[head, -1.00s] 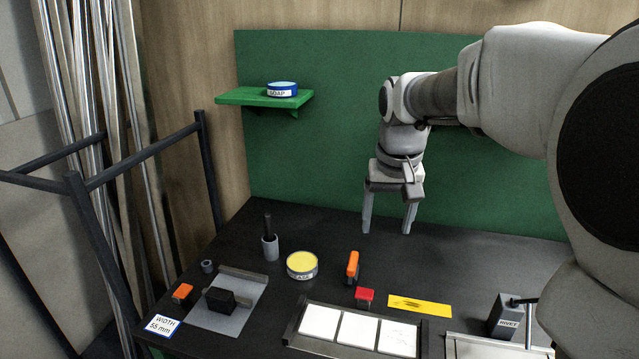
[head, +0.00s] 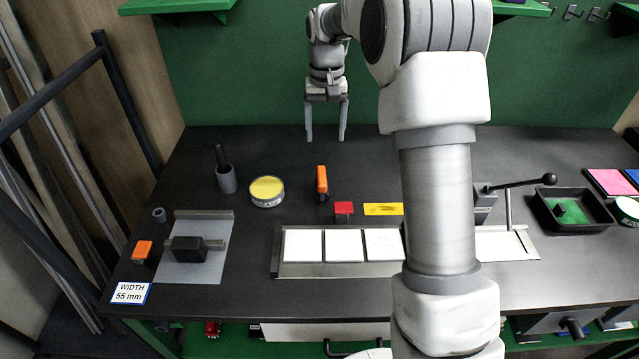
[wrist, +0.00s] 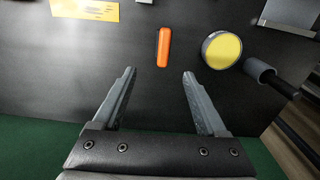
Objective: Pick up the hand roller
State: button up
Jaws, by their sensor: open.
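An upright tool with an orange top and dark lower part (head: 322,181) stands near the middle of the bench; it may be the hand roller, but its roller is not clear. In the wrist view its orange top (wrist: 163,47) lies just beyond my fingertips, roughly centred between them. My gripper (head: 325,138) points down over the back of the bench, behind this tool. Its fingers (wrist: 160,73) are apart with nothing between them. A smaller orange-topped item (head: 142,250) sits at the bench's left.
A yellow-topped tin (head: 267,191) and a grey cup with a dark handle (head: 227,180) stand left of the tool. My arm hides part of the bench.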

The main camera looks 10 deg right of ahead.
aim_at(325, 174)
notch_tip(325, 174, down, 11)
jog(key=shift+f+b, duration=0.2)
jog(key=shift+b, duration=0.7)
jog(key=f, duration=0.3)
jog(key=f+b, duration=0.1)
jog(key=f, duration=0.1)
jog(key=shift+s+a+f, duration=0.1)
jog(key=shift+a, duration=0.3)
grip_shut()
